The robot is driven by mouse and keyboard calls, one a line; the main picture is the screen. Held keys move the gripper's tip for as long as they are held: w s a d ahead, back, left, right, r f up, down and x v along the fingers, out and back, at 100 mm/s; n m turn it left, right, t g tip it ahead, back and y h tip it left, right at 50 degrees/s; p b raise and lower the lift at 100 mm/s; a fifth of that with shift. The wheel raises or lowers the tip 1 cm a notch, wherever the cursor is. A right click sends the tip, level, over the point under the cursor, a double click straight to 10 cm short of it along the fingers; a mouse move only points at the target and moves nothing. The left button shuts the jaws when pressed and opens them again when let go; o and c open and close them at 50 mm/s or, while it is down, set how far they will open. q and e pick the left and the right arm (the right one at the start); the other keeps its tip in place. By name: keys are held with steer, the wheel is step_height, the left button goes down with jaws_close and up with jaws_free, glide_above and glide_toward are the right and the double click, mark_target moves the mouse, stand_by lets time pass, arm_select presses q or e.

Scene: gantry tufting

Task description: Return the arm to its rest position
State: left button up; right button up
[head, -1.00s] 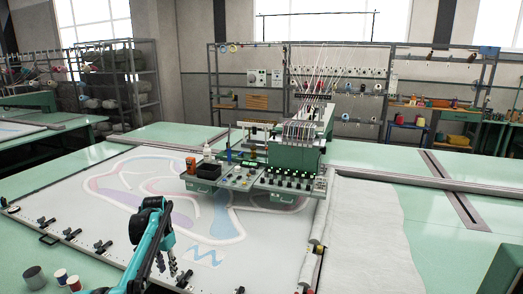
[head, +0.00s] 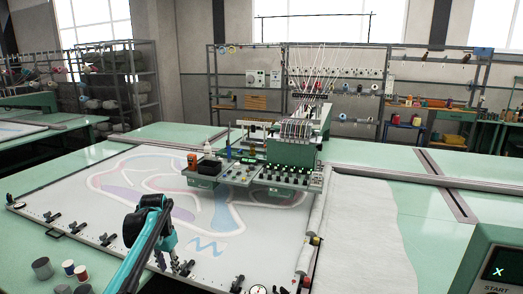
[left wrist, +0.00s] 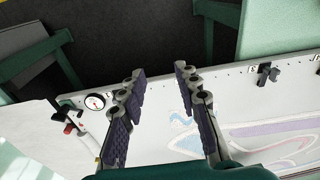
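My left arm comes in teal from the bottom left in the head view. Its gripper (head: 168,258) hangs over the near part of the white tufting frame (head: 75,195), which carries a pale blue, pink and lilac pattern. In the left wrist view the left gripper (left wrist: 160,77) is open, its two dark padded fingers wide apart with nothing between them. Below them shows the frame's white edge (left wrist: 225,88) with a round dial (left wrist: 95,102) and a black clamp (left wrist: 266,73). My right gripper is not in view.
The green gantry machine head (head: 292,152) and its control panel (head: 265,175) stand over the frame. Thread spools (head: 68,267) and a grey cylinder (head: 42,267) stand at the lower left. A console with a screen (head: 500,265) is at the lower right. Several clamps line the frame's near edge.

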arm_select(q)
steer(key=s+d+r+n+t, duration=0.1)
steer(key=s+d+r, duration=0.15)
steer(key=s, duration=0.25)
steer(key=s+d+r+t+b, duration=0.1)
steer(key=s+d, duration=0.2)
steer(key=s, duration=0.2)
steer(key=s+d+r+n+t, duration=0.1)
steer(key=s+d, duration=0.1)
steer(key=s, duration=0.3)
steer(key=s+d+f+t, duration=0.1)
steer(key=s+d+f, duration=0.1)
steer(key=s, duration=0.5)
steer(key=s+d+f+n+t+b, duration=0.1)
steer(key=s+d+f+t, duration=0.1)
steer(key=s+f, duration=0.3)
steer(key=s, duration=0.2)
steer(key=shift+s+d+f, duration=0.25)
steer(key=shift+s+d, duration=0.05)
steer(key=shift+s, duration=0.05)
